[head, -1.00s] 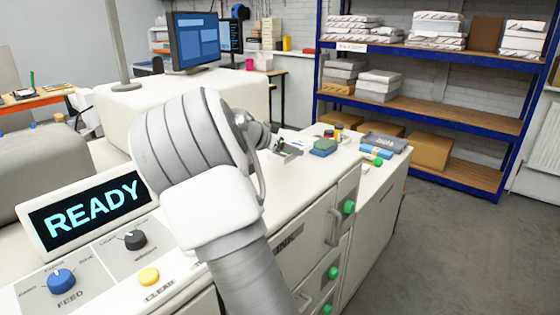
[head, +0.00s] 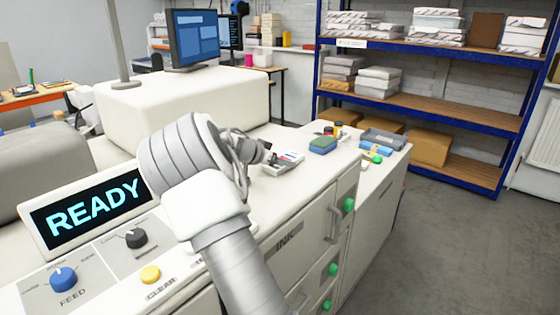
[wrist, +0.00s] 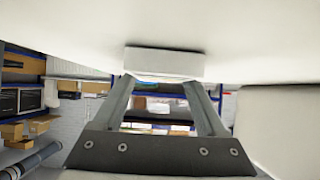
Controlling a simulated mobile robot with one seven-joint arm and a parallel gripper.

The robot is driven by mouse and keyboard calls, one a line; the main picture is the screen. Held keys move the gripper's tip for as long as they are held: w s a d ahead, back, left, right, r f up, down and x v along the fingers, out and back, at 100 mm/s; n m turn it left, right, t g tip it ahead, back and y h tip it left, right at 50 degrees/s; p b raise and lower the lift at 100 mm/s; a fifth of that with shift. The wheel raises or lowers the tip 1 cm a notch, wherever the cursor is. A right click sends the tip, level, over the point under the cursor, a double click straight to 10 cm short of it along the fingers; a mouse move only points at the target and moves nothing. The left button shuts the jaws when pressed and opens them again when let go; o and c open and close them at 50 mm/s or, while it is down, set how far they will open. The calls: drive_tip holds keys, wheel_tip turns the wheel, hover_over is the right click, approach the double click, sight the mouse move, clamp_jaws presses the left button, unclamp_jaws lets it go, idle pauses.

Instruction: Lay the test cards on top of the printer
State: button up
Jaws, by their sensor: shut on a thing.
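The printer is a long white machine with a READY screen (head: 95,208). Its flat top (head: 235,205) runs to the right and its raised white housing (head: 180,103) stands behind. My gripper (head: 270,160) is over the flat top, shut on a small white stack that I take to be the test cards (head: 290,158), with a coloured mark on one face. In the wrist view, the pale end of the stack (wrist: 165,62) sits between my gripper's fingertips (wrist: 163,80). Whether the stack touches the surface below cannot be told.
A green-blue sponge-like block (head: 322,145) lies to the right of the gripper. Beyond it are small jars (head: 337,131) and a grey tray (head: 383,139). A blue shelf rack (head: 420,115) stands at the back. Bare white top shows in front of the gripper.

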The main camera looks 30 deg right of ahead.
drive_tip(key=shift+f, duration=0.15)
drive_tip(key=o, duration=1.4)
drive_tip(key=shift+r, duration=0.2)
